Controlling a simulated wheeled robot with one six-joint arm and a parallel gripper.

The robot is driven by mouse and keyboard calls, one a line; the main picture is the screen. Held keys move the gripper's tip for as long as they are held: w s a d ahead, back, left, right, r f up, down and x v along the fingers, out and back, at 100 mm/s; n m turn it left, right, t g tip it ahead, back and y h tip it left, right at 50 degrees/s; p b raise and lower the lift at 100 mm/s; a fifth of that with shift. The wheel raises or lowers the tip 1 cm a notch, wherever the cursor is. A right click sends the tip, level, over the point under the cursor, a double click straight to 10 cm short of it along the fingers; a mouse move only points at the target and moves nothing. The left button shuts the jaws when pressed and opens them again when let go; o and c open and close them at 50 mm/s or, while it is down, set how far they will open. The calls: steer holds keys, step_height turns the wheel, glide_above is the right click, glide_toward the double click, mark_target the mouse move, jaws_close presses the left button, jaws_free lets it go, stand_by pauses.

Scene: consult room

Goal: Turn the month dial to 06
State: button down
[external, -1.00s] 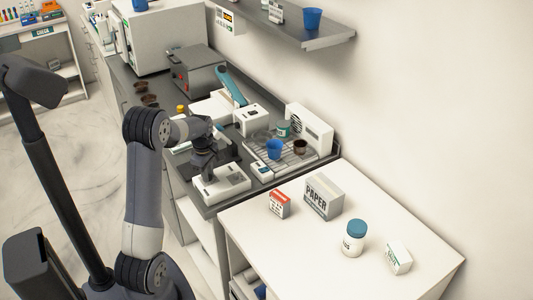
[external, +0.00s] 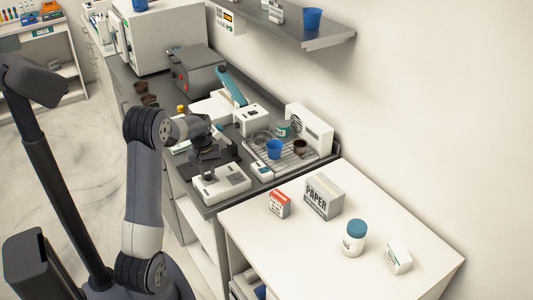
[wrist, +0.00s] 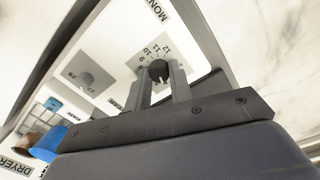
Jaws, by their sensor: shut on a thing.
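The month dial is a round black knob (wrist: 158,70) on a white panel, with printed numbers from about 8 to 12 visible along its upper side in the wrist view. The rest of its scale is hidden by my fingers, and I cannot tell which number it points at. My gripper (wrist: 161,77) is shut on the knob, one finger at each side. In the external view my gripper (external: 208,168) reaches down to the white dial box (external: 222,184) at the counter's front edge, and the knob is hidden there.
A wire rack (external: 262,170) with a blue cup (external: 274,149) and a brown cup (external: 300,147) stands to the right. A white table (external: 315,245) with boxes and a bottle is nearer.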

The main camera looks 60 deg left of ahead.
mark_target(207, 175)
steer(key=m, duration=0.5)
steer(key=shift+m, duration=0.3)
steer(key=m, duration=0.5)
steer(key=shift+w+m, duration=0.1)
steer(key=shift+m, duration=0.2)
steer(key=c, duration=1.3)
jaws_free()
steer(key=shift+o, duration=0.2)
step_height(207, 175, up, 11)
steer(key=shift+a+b, duration=0.25)
steer(key=shift+b, duration=0.05)
steer(key=shift+f, duration=0.2)
